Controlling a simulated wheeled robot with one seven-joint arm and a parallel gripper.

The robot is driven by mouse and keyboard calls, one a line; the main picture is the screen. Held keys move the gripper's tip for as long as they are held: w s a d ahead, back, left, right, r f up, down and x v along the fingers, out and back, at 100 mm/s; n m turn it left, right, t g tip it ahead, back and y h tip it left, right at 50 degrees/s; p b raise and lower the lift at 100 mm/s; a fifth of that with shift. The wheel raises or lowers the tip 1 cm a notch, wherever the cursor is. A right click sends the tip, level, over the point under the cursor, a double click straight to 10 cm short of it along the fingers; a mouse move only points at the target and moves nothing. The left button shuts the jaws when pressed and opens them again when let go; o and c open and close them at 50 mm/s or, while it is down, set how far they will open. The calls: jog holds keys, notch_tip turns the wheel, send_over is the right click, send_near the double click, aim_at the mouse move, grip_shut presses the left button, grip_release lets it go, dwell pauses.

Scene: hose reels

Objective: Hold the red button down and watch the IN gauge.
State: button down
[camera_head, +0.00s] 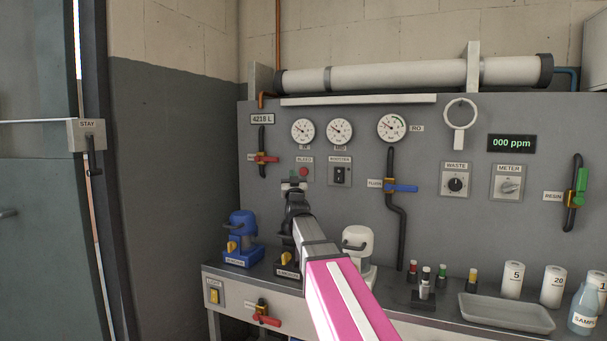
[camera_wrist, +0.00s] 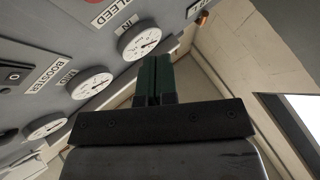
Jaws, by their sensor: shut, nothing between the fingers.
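The red button (camera_head: 304,172) sits on a small plate labelled BLEED on the grey panel. Part of it shows at the top edge of the wrist view (camera_wrist: 94,2). The IN gauge (camera_head: 302,130) is a round white dial above the button; it also shows in the wrist view (camera_wrist: 140,41), beside its IN label. In the head view its needle points to the upper left; the value is too small to read. My gripper (camera_head: 293,182) is shut and empty, just below and left of the red button in the picture. Its dark green fingers (camera_wrist: 154,68) lie together. I see no clear contact with the button.
Two more gauges (camera_head: 340,131) (camera_head: 391,127) and a booster switch (camera_head: 340,172) are to the right. A red-handled valve (camera_head: 263,158) is to the left. A blue pump (camera_head: 241,238) and a white pump (camera_head: 358,247) stand below on the bench, near my arm.

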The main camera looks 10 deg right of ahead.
aim_at(300, 173)
jog(key=shift+w+d, duration=0.7)
jog(key=shift+w, duration=0.35)
jog(key=shift+w+d, duration=0.65)
jog(key=shift+w, duration=0.35)
jog(key=shift+w+d, duration=0.7)
jog(key=shift+w, duration=0.35)
jog(key=shift+w, duration=0.1)
jog(key=shift+w+d, duration=0.25)
jog(key=shift+w+d, duration=0.3)
jog(key=shift+w, duration=0.15)
dwell(2.1)
jog(key=shift+s, duration=0.1)
dwell(1.2)
jog(key=shift+s+a, duration=0.55)
jog(key=shift+s, duration=0.15)
